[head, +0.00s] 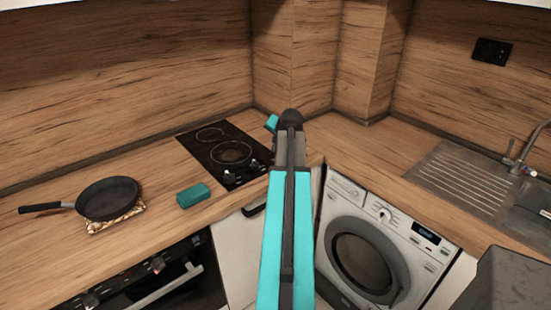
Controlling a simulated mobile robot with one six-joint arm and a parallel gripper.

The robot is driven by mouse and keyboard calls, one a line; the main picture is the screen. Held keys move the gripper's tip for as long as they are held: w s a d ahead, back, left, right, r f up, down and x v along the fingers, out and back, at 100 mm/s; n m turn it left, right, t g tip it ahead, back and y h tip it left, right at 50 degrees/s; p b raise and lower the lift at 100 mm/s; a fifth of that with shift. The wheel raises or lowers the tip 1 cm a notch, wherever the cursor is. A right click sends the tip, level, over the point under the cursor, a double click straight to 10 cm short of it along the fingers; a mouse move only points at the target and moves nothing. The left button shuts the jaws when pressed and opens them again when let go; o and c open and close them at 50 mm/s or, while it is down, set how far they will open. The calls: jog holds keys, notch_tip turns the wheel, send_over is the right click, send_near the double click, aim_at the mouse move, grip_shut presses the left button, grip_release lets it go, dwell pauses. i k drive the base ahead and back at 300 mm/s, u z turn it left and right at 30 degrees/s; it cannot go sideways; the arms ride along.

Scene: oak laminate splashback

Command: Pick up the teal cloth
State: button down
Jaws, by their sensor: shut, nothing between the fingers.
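The teal cloth (193,195) lies as a small folded block on the wooden worktop, near its front edge. It is left of my arm, between the frying pan and the black hob. Nothing touches it from above. My arm rises through the middle of the head view and ends in a dark joint with a small cyan part beside it. My gripper's fingers do not show, so their place relative to the cloth cannot be seen.
A black frying pan (108,198) rests on a patterned mat (117,219) at the left. The black hob (222,152) lies behind the cloth. An oven (150,285) and washing machine (365,250) are below the worktop. A sink (465,180) is at the right.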

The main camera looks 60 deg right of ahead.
aim_at(194, 195)
jog(key=k, duration=1)
